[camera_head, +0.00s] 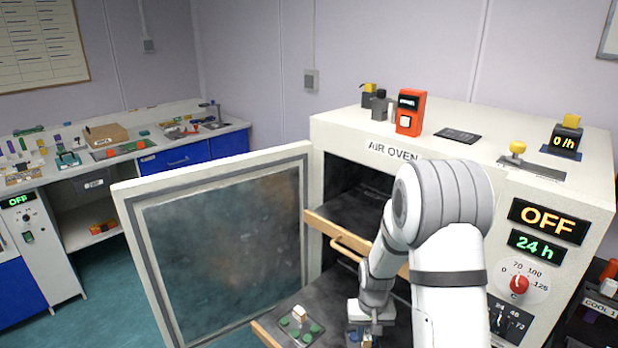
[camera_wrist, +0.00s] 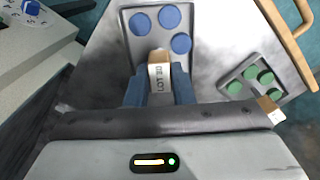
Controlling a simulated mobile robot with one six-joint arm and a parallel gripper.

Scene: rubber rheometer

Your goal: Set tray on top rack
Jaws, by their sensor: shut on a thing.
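My gripper (camera_wrist: 159,90) is shut on the tan handle block, marked LOT 30, of a grey tray (camera_wrist: 137,42) with several blue discs. In the head view the gripper (camera_head: 364,338) is low in front of the oven, and my arm hides most of this tray. The air oven (camera_head: 460,185) stands open. Its upper rack (camera_head: 350,200) has a wooden front edge and handle. A lower rack (camera_head: 285,300) is pulled out beneath the gripper. I cannot tell whether the held tray touches it.
A second tray with green discs (camera_head: 300,328) lies on the lower rack, close beside the held tray; it also shows in the wrist view (camera_wrist: 234,100). The open oven door (camera_head: 225,250) stands to the left. An orange device (camera_head: 410,112) sits on the oven top.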

